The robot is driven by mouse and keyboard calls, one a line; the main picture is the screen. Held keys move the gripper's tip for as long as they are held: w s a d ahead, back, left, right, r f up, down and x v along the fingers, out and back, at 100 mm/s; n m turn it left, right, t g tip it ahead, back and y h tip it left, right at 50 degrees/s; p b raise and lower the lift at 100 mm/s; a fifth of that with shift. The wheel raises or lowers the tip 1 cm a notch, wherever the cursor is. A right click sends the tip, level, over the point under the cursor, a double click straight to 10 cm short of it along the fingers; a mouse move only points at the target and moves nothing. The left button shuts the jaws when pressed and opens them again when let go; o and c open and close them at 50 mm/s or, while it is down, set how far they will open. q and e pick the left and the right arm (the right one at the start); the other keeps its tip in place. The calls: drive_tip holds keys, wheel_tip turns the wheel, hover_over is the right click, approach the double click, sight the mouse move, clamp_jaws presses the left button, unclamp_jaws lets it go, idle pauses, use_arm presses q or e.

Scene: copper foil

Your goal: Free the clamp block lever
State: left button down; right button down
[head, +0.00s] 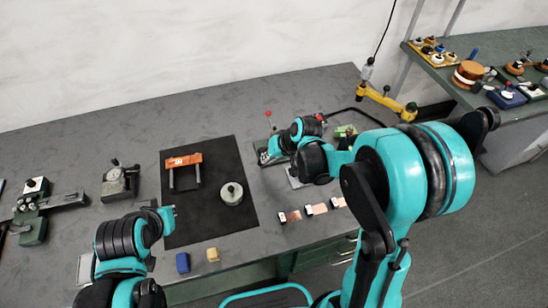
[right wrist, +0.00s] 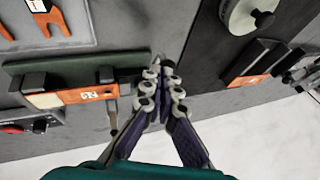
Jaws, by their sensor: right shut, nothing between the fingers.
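In the right wrist view, a block with a long green base (right wrist: 75,65), dark end pieces and a labelled orange bar (right wrist: 88,97) lies left of my right gripper (right wrist: 165,72). It appears to be the clamp block; I cannot tell which part is its lever. The right gripper is shut and empty, its tips close to the green base's right end. Contact is unclear. In the head view, my right arm hides most of the green-based fixture (head: 263,153) and the fingertips. My left arm's end (head: 166,216) is low at the mat's left edge; its fingers are unclear.
The dark mat (head: 205,219) holds an orange two-legged piece (head: 183,161) and a round pale weight (head: 231,194). Blue (head: 183,262) and yellow (head: 213,254) blocks sit near the front edge. Copper pieces (head: 316,209) lie right of the mat.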

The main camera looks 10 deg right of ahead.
drive_tip(key=a+m+h, duration=0.1)
drive_tip(key=m, duration=0.1)
drive_tip(key=a+m+t, duration=0.1)
drive_tip(key=a+m, duration=0.1)
drive_tip(key=shift+w+a+h+b, duration=0.1)
drive_tip(key=shift+w+h+b, duration=0.1)
drive_tip(key=shift+h+b, duration=0.15)
use_arm(q)
drive_tip(key=shift+f, duration=0.5)
use_arm(e)
drive_tip(key=shift+w+a, duration=0.45)
drive_tip(key=shift+a, duration=0.4)
